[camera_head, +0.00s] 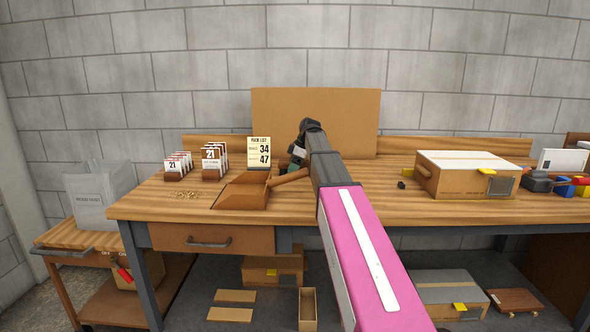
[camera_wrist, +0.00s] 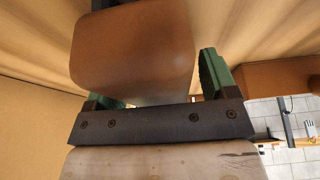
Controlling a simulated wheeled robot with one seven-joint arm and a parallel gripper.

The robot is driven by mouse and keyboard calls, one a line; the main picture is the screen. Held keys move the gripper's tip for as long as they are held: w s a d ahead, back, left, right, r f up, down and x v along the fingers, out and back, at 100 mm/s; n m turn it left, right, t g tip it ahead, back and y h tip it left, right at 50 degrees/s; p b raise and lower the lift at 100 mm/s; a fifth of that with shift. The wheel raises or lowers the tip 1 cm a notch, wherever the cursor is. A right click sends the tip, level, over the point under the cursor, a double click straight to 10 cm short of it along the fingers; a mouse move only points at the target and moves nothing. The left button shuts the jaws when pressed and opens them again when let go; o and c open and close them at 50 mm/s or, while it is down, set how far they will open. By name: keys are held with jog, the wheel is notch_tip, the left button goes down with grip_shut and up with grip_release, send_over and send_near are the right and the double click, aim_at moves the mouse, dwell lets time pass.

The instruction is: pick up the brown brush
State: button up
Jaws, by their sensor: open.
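A brown handle-like piece (camera_head: 288,178), which looks like the brush, lies on the workbench between the tan scoop-shaped tray (camera_head: 240,196) and my gripper. My gripper (camera_head: 293,168) is low over the bench, its green fingers partly hidden by my arm. In the wrist view a smooth brown block (camera_wrist: 132,52), apparently part of the brush, fills much of the space between the green fingers of my gripper (camera_wrist: 155,85). The gripper is open; a gap shows between the block and the right finger. Any bristles are hidden.
A pick-list card (camera_head: 259,150) and several numbered cards (camera_head: 213,158) stand behind and left of the tray. Small loose bits (camera_head: 186,194) lie to its left. A brown board (camera_head: 330,110) stands behind. A cardboard box (camera_head: 465,180) is to the right; bare bench lies before it.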

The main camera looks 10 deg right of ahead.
jog(key=c, duration=1.1)
notch_tip(320, 180, up, 5)
jog(key=shift+w+f, duration=0.1)
jog(key=shift+f, duration=0.1)
jog(key=shift+s+a+r, duration=0.15)
jog(key=shift+a+r, duration=1)
jog(key=shift+a, duration=0.8)
jog(key=shift+s+a+r, duration=0.2)
jog(key=shift+a+r, duration=0.95)
jog(key=shift+a, duration=0.8)
jog(key=shift+s+a+r, duration=0.15)
jog(key=shift+a+r, duration=1)
jog(key=shift+a, duration=0.8)
